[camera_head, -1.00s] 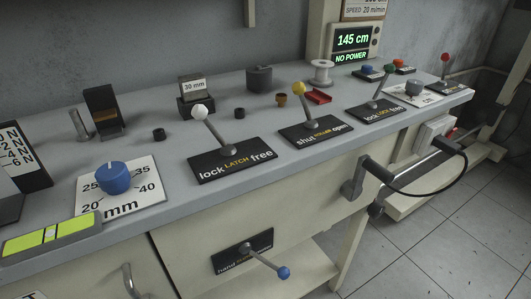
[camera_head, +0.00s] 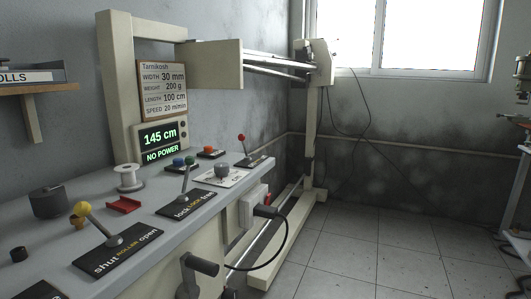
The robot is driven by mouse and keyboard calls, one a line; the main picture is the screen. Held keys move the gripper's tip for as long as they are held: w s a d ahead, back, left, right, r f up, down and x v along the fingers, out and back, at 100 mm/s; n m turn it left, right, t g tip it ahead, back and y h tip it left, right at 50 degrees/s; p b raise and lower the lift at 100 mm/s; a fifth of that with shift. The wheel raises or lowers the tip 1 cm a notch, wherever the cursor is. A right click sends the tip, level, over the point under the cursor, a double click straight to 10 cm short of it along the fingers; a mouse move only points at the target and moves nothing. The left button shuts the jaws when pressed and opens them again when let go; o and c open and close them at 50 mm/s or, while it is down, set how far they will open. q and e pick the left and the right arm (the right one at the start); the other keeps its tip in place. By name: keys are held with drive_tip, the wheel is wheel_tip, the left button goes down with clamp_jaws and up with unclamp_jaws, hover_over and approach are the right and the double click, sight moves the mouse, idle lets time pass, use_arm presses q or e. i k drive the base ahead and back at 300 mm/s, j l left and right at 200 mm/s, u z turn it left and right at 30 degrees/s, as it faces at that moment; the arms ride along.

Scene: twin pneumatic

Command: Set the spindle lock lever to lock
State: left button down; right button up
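A lever with a green knob (camera_head: 190,160) stands on a black plate (camera_head: 172,211) whose label reads "lock", a yellow middle word and "free". Its shaft leans slightly right in the picture, toward the "free" side. The middle word is small, but looks like "LOCK". Neither of my grippers is in view, and nothing touches the lever.
A yellow-knobbed lever (camera_head: 82,209) on a "shut ROLLER open" plate stands nearer. A grey knob (camera_head: 222,171), a red-knobbed lever (camera_head: 242,138) and a white spool (camera_head: 128,177) are around it. The display (camera_head: 160,142) reads "145 cm NO POWER". Open tiled floor (camera_head: 345,258) lies right.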

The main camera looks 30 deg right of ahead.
sight(189, 160)
drive_tip(key=z, duration=0.55)
drive_tip(key=i+l, duration=0.1)
drive_tip(key=l, duration=0.45)
drive_tip(key=i+l, duration=0.15)
drive_tip(key=l, duration=0.4)
drive_tip(key=i+l+u, duration=0.1)
drive_tip(key=l, duration=0.45)
drive_tip(key=i+l, duration=0.1)
drive_tip(key=l, duration=0.45)
